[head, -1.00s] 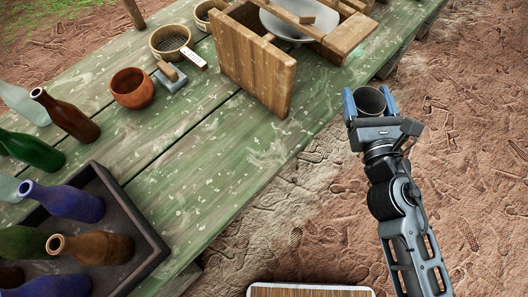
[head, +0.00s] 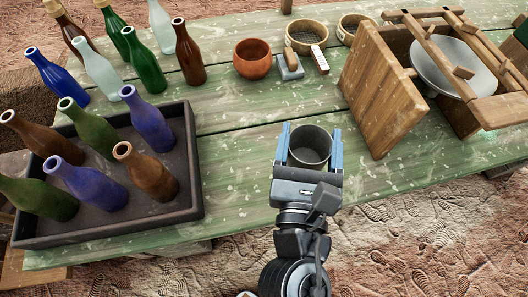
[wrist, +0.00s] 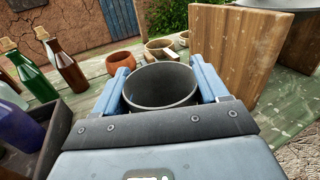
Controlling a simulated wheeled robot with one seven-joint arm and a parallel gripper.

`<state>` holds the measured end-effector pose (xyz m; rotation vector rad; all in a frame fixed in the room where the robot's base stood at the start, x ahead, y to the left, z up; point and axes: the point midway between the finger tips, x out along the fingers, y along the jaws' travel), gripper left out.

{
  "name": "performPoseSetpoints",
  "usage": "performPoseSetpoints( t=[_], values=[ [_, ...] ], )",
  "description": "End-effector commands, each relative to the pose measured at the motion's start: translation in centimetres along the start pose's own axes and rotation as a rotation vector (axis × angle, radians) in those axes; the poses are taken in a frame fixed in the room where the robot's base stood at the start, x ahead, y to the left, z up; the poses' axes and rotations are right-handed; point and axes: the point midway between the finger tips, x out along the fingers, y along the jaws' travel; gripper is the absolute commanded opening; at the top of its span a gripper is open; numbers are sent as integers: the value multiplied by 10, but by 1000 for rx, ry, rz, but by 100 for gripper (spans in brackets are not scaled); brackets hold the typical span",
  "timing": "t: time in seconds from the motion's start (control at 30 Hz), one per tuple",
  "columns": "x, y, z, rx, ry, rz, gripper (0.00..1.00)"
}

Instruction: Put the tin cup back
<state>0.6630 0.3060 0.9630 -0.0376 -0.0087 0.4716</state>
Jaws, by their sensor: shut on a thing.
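The tin cup (head: 310,147) is a grey, round, open-topped cup, and it looks empty. My gripper (head: 310,150) is shut on it, with one blue finger on each side. In the head view the cup is over the front part of the green table (head: 235,195), between the bottle tray and the wooden box. The cup also shows upright in the wrist view (wrist: 160,87), between the two fingers. Its base is hidden, so I cannot tell whether it touches the table.
A dark tray (head: 190,200) with several bottles stands at left. More bottles stand behind it. A terracotta bowl (head: 252,62), a small trowel-like tool (head: 290,68) and sieves (head: 305,36) are at the back. The table around the cup is clear.

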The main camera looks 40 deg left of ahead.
Motion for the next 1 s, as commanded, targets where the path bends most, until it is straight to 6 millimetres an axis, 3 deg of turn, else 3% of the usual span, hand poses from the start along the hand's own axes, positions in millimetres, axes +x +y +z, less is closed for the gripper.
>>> performPoseSetpoints(
  t=[0.2,0.4,0.57,0.83,1.0],
  values=[
    [15,48,-29,0,-1,4,38],
    [25,77,-46,0,-1,2,38],
    [28,85,-52,0,0,0,38],
    [27,87,-87,-2,1,1,38],
    [28,86,-90,0,-1,0,38]
  ],
)
